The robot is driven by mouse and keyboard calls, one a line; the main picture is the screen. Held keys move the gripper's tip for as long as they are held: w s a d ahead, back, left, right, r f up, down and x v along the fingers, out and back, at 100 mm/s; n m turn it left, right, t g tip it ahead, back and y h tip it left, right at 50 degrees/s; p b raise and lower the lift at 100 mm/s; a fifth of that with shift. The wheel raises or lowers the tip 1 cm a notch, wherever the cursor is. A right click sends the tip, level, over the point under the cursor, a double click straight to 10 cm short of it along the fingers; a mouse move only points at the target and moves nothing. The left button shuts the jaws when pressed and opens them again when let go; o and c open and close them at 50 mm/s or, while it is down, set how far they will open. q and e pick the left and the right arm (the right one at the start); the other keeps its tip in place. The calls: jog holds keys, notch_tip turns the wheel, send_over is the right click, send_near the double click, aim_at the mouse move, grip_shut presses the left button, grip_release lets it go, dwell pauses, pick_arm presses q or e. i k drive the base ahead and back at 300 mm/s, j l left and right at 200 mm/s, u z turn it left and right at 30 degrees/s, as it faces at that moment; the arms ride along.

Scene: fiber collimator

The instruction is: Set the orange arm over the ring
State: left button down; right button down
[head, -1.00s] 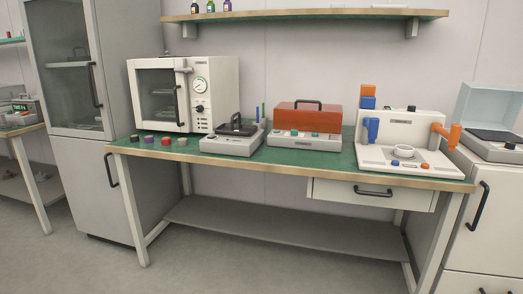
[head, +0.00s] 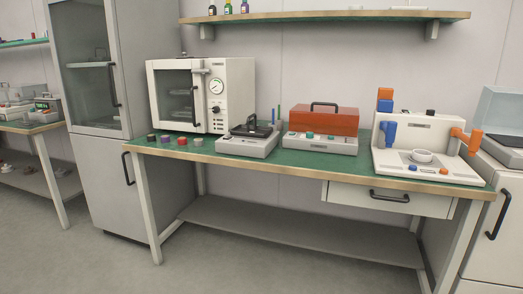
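The orange arm (head: 468,138) sticks out from the right side of a white machine (head: 425,135) at the right end of the bench. A white ring (head: 422,156) sits on the machine's base, left of the orange arm and apart from it. A blue arm (head: 389,134) is on the machine's left side, with an orange block (head: 385,93) and a blue block above it. Neither of my grippers shows in the head view.
The green-topped bench (head: 265,160) also holds an oven-like unit (head: 201,95), a grey device with a black top (head: 248,138), a red-lidded box (head: 323,120) and several small coloured cylinders. The floor (head: 90,265) in front is clear.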

aim_at(473, 143)
jog(key=z, duration=1.3)
jog(key=i+l, duration=0.1)
jog(key=l, duration=0.2)
jog(key=i+l, duration=0.1)
jog(key=l, duration=0.2)
